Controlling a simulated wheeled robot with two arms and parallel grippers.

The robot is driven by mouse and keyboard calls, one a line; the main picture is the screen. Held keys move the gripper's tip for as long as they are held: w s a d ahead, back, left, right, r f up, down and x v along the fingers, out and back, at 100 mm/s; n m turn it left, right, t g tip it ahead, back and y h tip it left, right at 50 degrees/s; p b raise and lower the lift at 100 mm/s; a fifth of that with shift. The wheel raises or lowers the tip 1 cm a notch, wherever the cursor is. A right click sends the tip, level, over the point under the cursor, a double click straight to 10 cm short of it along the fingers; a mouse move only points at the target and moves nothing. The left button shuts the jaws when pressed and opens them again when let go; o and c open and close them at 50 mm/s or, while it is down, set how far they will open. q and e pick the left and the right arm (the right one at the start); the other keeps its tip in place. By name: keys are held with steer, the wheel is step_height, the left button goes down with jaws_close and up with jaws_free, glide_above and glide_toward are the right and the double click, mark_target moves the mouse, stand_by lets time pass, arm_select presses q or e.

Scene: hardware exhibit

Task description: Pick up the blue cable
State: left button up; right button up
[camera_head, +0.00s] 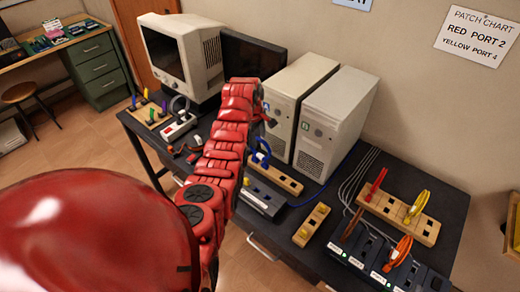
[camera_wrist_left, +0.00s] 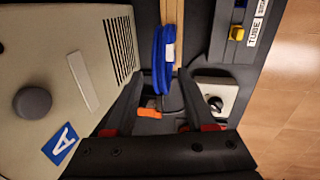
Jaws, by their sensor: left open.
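The blue cable (camera_head: 261,152) is a coiled loop standing at a wooden socket block (camera_head: 275,180) on the dark table, in front of the beige computer towers. In the left wrist view the blue cable (camera_wrist_left: 163,58) lies ahead, with a small white tag on it. My left gripper (camera_wrist_left: 163,88) is open, its dark fingers on either side of the cable's near end. I cannot tell whether they touch it. In the head view my red left arm hides most of the gripper (camera_head: 268,120). My right gripper is not in view.
Two beige towers (camera_head: 320,130) stand close behind the cable. A CRT monitor (camera_head: 180,55) is at the back left. Red and yellow cables stand in another wooden block (camera_head: 400,215) at right, with an orange cable (camera_head: 398,252) nearer the front. An orange piece (camera_wrist_left: 150,113) shows between my fingers.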

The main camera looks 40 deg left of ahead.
arm_select(q)
steer(key=shift+w+f, duration=0.2)
steer(key=shift+f, duration=0.8)
steer(key=shift+c, duration=0.2)
jaws_close()
stand_by(0.6)
